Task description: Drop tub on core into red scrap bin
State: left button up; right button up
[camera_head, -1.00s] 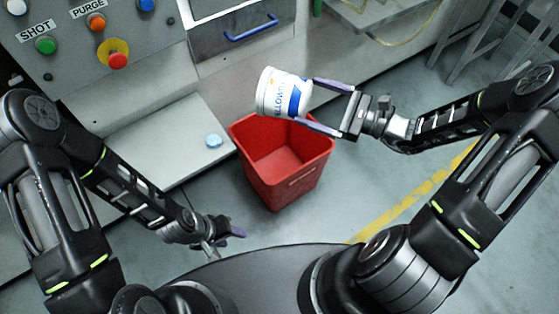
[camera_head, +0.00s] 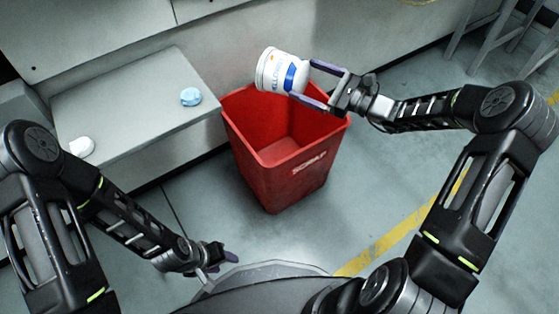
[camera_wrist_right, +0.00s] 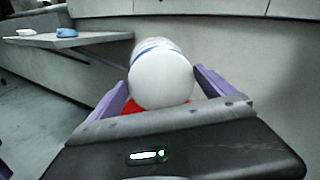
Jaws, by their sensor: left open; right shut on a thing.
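A white tub (camera_head: 282,72) with a blue label lies tilted on its side between the fingers of my right gripper (camera_head: 318,84). The gripper is shut on it and holds it over the back part of the red scrap bin (camera_head: 290,185). In the right wrist view the tub's white round end (camera_wrist_right: 162,80) sits between the purple fingers, with a bit of red bin below. The bin stands on the floor, and the part of its inside that shows looks empty. My left gripper (camera_head: 222,262) is open and empty, low at the left front, apart from the bin.
A grey shelf (camera_head: 130,105) left of the bin holds a blue round object (camera_head: 190,96) and a white one (camera_head: 81,147). A machine wall stands behind the bin. The floor right of the bin is clear, with a yellow line (camera_head: 400,235).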

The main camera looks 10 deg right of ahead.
jog(key=shift+w+f+b, duration=0.3)
jog(key=shift+f, duration=0.4)
pick_arm(q)
jog(key=shift+f, duration=0.9)
pick_arm(e)
jog(key=shift+w, duration=0.15)
pick_arm(q)
jog(key=f+b, duration=0.2)
jog(key=w+f+b, duration=0.1)
jog(key=f+b, duration=0.1)
jog(key=f, duration=0.1)
jog(key=shift+b, duration=0.4)
pick_arm(e)
notch_tip(320, 180, down, 6)
jog(key=shift+r, duration=0.1)
jog(key=o, duration=1)
jog(key=shift+d, duration=0.1)
